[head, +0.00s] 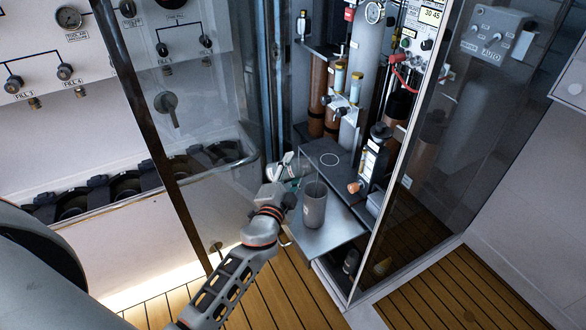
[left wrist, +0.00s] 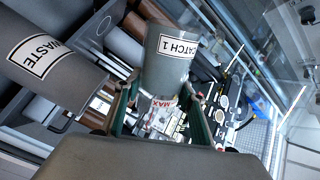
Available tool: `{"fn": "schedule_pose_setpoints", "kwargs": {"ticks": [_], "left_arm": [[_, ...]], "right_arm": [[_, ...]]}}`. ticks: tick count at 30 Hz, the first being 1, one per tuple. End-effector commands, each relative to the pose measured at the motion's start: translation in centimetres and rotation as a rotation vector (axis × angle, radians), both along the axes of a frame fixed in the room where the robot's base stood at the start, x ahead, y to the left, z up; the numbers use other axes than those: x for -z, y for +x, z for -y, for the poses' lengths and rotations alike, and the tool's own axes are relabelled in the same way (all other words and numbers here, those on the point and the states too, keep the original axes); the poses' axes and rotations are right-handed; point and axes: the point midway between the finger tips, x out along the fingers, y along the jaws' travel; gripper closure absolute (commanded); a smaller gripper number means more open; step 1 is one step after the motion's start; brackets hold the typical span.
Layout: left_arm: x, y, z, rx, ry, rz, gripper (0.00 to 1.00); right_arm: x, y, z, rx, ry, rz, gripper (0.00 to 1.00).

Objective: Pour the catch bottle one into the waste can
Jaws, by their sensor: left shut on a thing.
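The grey waste can (head: 315,207) stands on the metal shelf in the open cabinet. It also shows at the left of the left wrist view (left wrist: 45,60), with its WASTE label. My left gripper (head: 290,172) is just left of and above the can. In the left wrist view its green-lined fingers (left wrist: 163,112) are shut on catch bottle one (left wrist: 170,62), which has a grey part labelled CATCH 1 and a clear part with red MAX lettering. The bottle's axis looks tilted against the can's. I cannot tell whether liquid is flowing. My right gripper is out of view.
The metal shelf (head: 325,235) juts out under the can. A dark bottle with an orange knob (head: 375,160) stands to its right, and cylinders and hoses fill the cabinet behind. Glass panels (head: 430,150) flank the opening. The wooden floor (head: 265,290) is clear in front.

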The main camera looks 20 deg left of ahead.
Motion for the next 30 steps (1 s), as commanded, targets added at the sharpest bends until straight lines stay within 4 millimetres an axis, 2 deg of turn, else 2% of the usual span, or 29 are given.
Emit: {"fn": "schedule_pose_setpoints", "kwargs": {"ticks": [12,30], "left_arm": [[0.1,0.0,-0.1,0.0,0.067,-0.006,0.82],[0.2,0.0,-0.1,0.0,0.152,-0.016,0.82]], "right_arm": [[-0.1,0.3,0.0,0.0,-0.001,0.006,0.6],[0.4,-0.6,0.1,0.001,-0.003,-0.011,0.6]]}}
